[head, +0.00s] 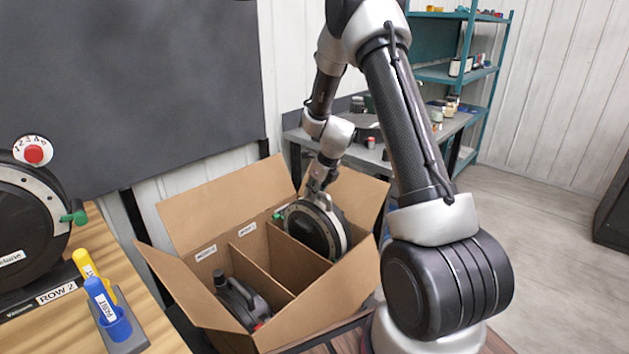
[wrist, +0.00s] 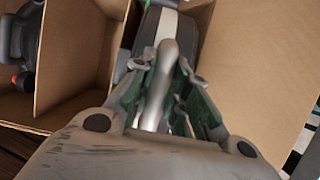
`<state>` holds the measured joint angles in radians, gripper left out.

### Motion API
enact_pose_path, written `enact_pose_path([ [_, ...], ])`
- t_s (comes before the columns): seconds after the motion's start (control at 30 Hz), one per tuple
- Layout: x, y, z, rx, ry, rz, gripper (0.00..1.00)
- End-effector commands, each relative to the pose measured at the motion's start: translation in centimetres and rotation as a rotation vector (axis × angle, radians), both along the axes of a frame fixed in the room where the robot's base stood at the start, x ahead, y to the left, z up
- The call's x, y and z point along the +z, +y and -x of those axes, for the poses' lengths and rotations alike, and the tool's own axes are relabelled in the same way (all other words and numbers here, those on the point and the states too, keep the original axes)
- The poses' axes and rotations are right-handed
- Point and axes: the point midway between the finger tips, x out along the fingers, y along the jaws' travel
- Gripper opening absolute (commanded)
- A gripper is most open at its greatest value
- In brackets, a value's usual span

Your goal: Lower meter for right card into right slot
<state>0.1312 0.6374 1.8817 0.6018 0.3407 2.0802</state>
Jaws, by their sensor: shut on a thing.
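The seed meter (head: 312,232) is a black disc with a silver rim and a green knob (head: 279,216). It stands roughly upright at the right slot of the cardboard box (head: 290,318). Its lower part looks to be inside, right of a divider; I cannot tell whether it touches the bottom. My gripper (head: 318,186) is above it, shut on its top. In the wrist view, my gripper (wrist: 163,95) closes around a grey handle, with the meter's dark body and pale band (wrist: 166,28) beyond. The right slot's label is not visible.
The left slot holds a dark device (head: 240,298) with a red part. The middle slot looks empty. Open flaps (head: 180,270) surround the box. Another meter (head: 28,232) and blue and yellow markers (head: 107,305) are on the wooden bench (head: 165,325) at left.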

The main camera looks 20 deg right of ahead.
Motion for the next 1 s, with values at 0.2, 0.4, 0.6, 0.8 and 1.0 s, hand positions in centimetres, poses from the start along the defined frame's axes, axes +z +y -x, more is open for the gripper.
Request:
enact_pose_path([
  [0.2, -3.0, -0.1, -0.2, -0.002, -0.004, 0.001, 0.0],
  [0.4, -5.8, 0.0, -0.2, -0.003, -0.003, 0.0, 0.0],
  [0.6, -8.7, -0.1, -0.2, -0.002, -0.003, 0.0, 0.0],
  [0.8, -11.5, -0.1, -0.2, -0.002, -0.003, 0.0, 0.0],
  [1.0, -13.9, 0.0, -0.2, -0.001, -0.004, 0.0, 0.0],
])
